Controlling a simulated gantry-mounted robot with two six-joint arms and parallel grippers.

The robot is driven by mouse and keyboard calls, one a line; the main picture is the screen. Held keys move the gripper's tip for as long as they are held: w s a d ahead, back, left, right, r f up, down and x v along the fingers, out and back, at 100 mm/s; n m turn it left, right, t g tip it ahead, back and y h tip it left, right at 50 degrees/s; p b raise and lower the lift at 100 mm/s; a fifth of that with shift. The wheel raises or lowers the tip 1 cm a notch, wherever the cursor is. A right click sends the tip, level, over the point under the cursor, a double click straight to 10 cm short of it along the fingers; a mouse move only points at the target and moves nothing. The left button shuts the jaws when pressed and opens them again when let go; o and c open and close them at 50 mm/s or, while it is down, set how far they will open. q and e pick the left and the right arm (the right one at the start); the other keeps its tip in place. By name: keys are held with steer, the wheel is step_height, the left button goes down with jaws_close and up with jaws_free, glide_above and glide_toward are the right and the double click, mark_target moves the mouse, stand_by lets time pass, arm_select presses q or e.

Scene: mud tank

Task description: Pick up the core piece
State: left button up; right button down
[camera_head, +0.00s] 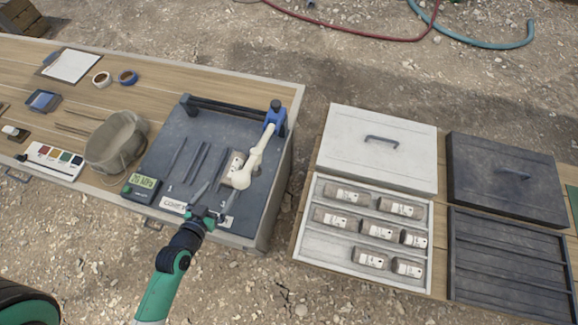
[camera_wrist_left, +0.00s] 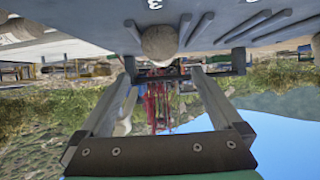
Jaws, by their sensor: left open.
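A grey-brown core piece (camera_head: 236,163) with a pale label lies on the dark plate (camera_head: 200,130), in the rightmost slot, partly hidden behind a cream jointed arm. In the left wrist view, the round end of a core piece (camera_wrist_left: 160,42) shows beyond and between the fingertips, near a printed 3. My left gripper (camera_head: 213,197) is open and empty at the front of the plate, its two fingers spread and pointing toward the core piece. It also shows in the left wrist view (camera_wrist_left: 163,72). My right gripper is in neither view.
The cream arm (camera_head: 253,158) with a blue clamp (camera_head: 275,119) leans over the plate's right side. A bucket (camera_head: 117,141) and a green display box (camera_head: 140,187) stand left. Right, a white core box (camera_head: 298,250) holds several labelled cores; a dark box (camera_head: 510,255) looks empty.

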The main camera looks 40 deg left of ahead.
mark_target(226, 180)
arm_select(q)
steer(key=shift+s+f, duration=0.1)
steer(key=shift+f, duration=0.05)
steer(key=shift+a+f, duration=0.1)
steer(key=shift+a, duration=0.2)
steer(key=b+x, duration=0.1)
steer(key=x, duration=0.4)
steer(key=shift+w+a+f, duration=0.15)
steer(key=shift+w+a, duration=0.1)
steer(key=shift+w, duration=0.05)
steer(key=shift+w+a+f, duration=0.15)
steer(key=shift+w+f, duration=0.1)
steer(key=shift+w, duration=0.25)
steer(key=b+x, duration=0.1)
steer(key=x, duration=0.3)
steer(key=shift+w, duration=0.3)
jaws_close()
steer(key=shift+r, duration=0.15)
